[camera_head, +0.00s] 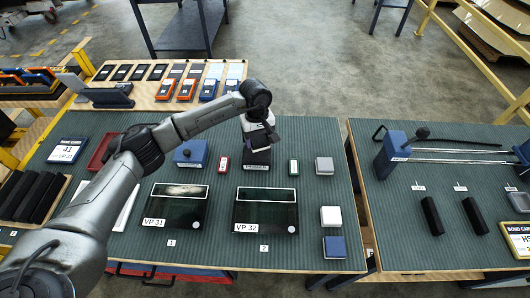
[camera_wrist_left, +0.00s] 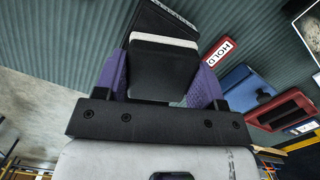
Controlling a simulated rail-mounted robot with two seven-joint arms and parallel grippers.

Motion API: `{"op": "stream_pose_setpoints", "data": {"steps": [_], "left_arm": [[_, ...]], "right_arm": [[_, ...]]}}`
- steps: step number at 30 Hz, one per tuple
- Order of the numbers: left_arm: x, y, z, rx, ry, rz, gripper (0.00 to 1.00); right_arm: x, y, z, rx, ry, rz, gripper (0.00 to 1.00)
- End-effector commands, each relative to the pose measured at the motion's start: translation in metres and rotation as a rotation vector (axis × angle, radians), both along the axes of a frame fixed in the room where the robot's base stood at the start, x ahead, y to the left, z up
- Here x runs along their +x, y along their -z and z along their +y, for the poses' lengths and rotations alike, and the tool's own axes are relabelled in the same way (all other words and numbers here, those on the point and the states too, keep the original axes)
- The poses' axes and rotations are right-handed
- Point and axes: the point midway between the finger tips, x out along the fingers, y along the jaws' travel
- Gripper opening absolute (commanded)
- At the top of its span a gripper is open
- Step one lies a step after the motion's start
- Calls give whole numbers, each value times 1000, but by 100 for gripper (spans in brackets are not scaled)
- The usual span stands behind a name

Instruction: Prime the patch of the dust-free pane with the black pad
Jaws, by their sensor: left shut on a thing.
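My left gripper (camera_head: 258,143) is shut on a black pad (camera_wrist_left: 160,72), a block with a pale band along its upper edge in the left wrist view. The purple fingers (camera_wrist_left: 208,88) grip its two sides. The pad is over a dark labelled holder (camera_head: 257,168); I cannot tell whether they touch. Pane VP 32 (camera_head: 265,214) lies just in front, with a clear dark patch (camera_head: 265,195) inside a white outline. Pane VP 31 (camera_head: 173,213), to its left, has a whitish dusty smear in its outlined patch (camera_head: 181,190). My right gripper is out of view.
A blue box (camera_head: 190,153) and a red HOLD sign (camera_head: 223,164) stand left of the gripper. A green sign (camera_head: 293,167), pale blocks (camera_head: 331,216) and a blue block (camera_head: 334,247) are on the right. A second bench (camera_head: 450,250) stands further right, across a gap.

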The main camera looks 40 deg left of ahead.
Motion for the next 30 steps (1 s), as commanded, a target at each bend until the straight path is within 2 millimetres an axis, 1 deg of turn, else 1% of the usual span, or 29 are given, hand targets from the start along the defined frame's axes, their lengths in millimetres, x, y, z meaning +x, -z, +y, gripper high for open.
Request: {"op": "stream_pose_setpoints", "data": {"steps": [1,3,9,14,20,30], "left_arm": [[3,3,6,0,-55,2,44],[9,5,12,-1,-140,0,44],[12,5,12,0,-258,1,44],[12,7,12,0,-290,0,44],[12,16,11,1,-293,1,44],[12,46,11,-1,-290,1,44]], "right_arm": [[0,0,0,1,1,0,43],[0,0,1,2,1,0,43],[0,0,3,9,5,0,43],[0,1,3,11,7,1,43],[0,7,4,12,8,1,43],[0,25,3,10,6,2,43]]}}
